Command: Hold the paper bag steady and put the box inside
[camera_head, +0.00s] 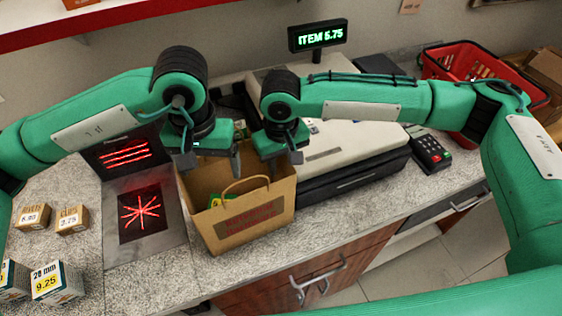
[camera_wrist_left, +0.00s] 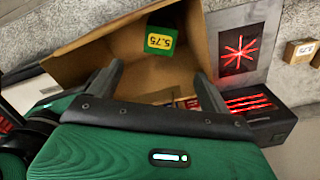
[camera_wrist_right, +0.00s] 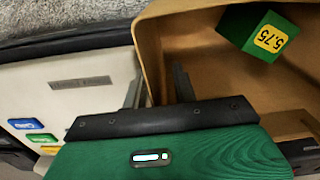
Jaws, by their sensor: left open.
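The brown paper bag (camera_head: 228,234) stands open on the counter, its handle up. The green box, labelled 5.75, lies inside it; it shows in the left wrist view (camera_wrist_left: 160,40) and the right wrist view (camera_wrist_right: 262,34), and only partly in the head view (camera_head: 222,200). My left gripper (camera_head: 212,160) is open and empty over the bag's mouth, apart from the box. My right gripper (camera_head: 285,160) is at the bag's right rim, one finger outside and one inside, its jaws part-closed on the wall. The exact finger contact is hard to see.
A cash register (camera_head: 345,150) and card reader (camera_head: 428,150) stand right of the bag. A red-lit scanner (camera_head: 140,212) lies to its left. Small boxes (camera_head: 72,219) sit on the left counter. A red basket (camera_head: 470,65) is at the back right.

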